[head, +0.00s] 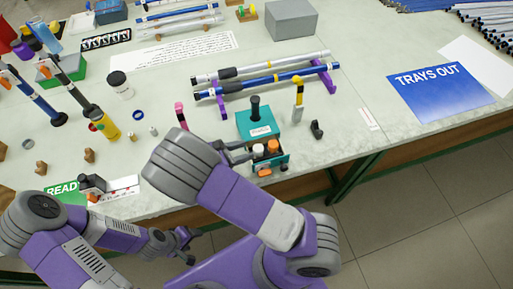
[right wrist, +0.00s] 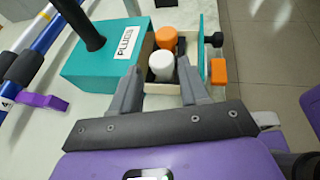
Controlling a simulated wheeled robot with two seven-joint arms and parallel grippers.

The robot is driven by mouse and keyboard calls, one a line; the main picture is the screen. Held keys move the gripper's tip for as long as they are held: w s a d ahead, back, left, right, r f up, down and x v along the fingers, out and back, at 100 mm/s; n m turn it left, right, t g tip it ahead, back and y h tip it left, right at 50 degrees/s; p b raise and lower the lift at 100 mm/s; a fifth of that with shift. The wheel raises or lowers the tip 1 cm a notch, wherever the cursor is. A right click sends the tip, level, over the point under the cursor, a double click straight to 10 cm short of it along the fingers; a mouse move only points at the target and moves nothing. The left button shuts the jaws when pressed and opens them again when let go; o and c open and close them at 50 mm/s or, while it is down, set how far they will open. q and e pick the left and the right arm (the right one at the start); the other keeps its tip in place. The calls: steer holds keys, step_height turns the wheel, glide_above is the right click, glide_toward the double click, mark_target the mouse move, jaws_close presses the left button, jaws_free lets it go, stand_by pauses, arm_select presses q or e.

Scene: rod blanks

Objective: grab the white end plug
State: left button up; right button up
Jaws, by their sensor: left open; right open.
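The white end plug (head: 258,150) stands upright in the open drawer of a teal box labelled PLUGS (head: 258,121). In the right wrist view the white plug (right wrist: 161,66) is beside an orange plug (right wrist: 166,38) in the same drawer (right wrist: 200,48). My right gripper (right wrist: 160,80) is open and empty, its fingers on either side of the line to the white plug; I cannot tell whether they touch it. In the head view the right gripper (head: 240,152) is at the drawer's left side, partly hidden by my arm. My left gripper (head: 187,247) is open and empty, low in front of the table.
An orange block (right wrist: 218,71) and a black knob (right wrist: 215,40) are by the drawer's outer side. A black post (right wrist: 88,35) rises from the box top. Rods (head: 265,85) lie on purple stands behind the box. A yellow-and-black tool (head: 298,100) stands to its right.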

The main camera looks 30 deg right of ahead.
mark_target(256, 149)
steer(key=d+f, duration=0.1)
steer(key=d+f+b, duration=0.1)
steer(key=d, duration=0.1)
steer(key=shift+d+f, duration=0.15)
steer(key=shift+f, duration=0.1)
steer(key=shift+d+f, duration=0.1)
steer(key=shift+d, duration=0.4)
steer(key=c, duration=0.7)
